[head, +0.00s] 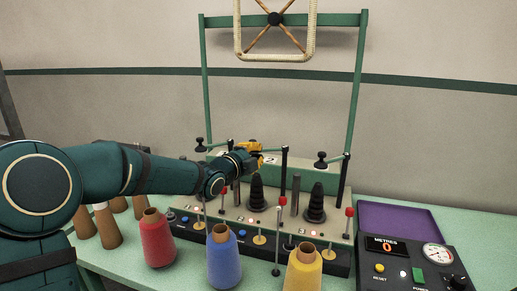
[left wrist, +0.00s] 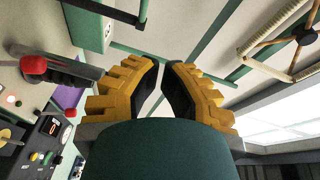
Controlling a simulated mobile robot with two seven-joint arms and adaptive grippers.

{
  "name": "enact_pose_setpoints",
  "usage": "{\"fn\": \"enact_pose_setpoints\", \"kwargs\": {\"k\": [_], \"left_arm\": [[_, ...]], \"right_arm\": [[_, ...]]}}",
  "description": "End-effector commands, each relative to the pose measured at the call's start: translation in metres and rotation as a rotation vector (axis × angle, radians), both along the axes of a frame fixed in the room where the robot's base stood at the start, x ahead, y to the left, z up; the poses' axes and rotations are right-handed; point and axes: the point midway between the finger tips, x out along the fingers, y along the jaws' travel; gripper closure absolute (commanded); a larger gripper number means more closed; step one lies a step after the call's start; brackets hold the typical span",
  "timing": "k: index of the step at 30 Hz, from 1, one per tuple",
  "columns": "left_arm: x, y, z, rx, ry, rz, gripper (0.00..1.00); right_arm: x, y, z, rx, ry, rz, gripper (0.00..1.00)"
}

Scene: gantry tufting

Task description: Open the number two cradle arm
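The number two cradle arm shows only in part in the head view. Its black post (head: 284,165) stands upright at the middle station, beside the plate marked 2 (head: 271,160). My left gripper (head: 258,155) is to the left of this post and covers the place where the arm's end would be. In the left wrist view the yellow fingers (left wrist: 161,64) of this gripper come close together at the tips, with a narrow gap. I see nothing clearly held between them, and I cannot tell whether they touch the arm. My right gripper is not in view.
Cradle arms with black knobs stand at left (head: 200,146) and right (head: 321,160). Black cones (head: 257,193) and red-topped levers (head: 349,212) crowd the bench below. Red (head: 157,240), blue (head: 223,260) and yellow (head: 303,272) spools stand in front. A control box (head: 410,262) is at right.

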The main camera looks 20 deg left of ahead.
Motion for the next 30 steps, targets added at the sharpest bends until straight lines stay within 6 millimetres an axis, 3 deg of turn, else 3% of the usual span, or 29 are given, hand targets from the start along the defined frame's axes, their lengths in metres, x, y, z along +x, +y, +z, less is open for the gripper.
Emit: {"fn": "enact_pose_setpoints", "kwargs": {"k": [10,18,30], "left_arm": [[0.065,-0.016,-0.005,-0.004,0.001,0.0,1.0],[0.077,0.013,-0.01,-0.002,0.001,0.001,1.0],[0.079,0.018,-0.011,-0.002,0.0,0.0,1.0]], "right_arm": [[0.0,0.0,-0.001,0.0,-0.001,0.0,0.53],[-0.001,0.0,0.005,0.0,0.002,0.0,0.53],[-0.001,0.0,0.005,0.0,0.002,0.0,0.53]]}}
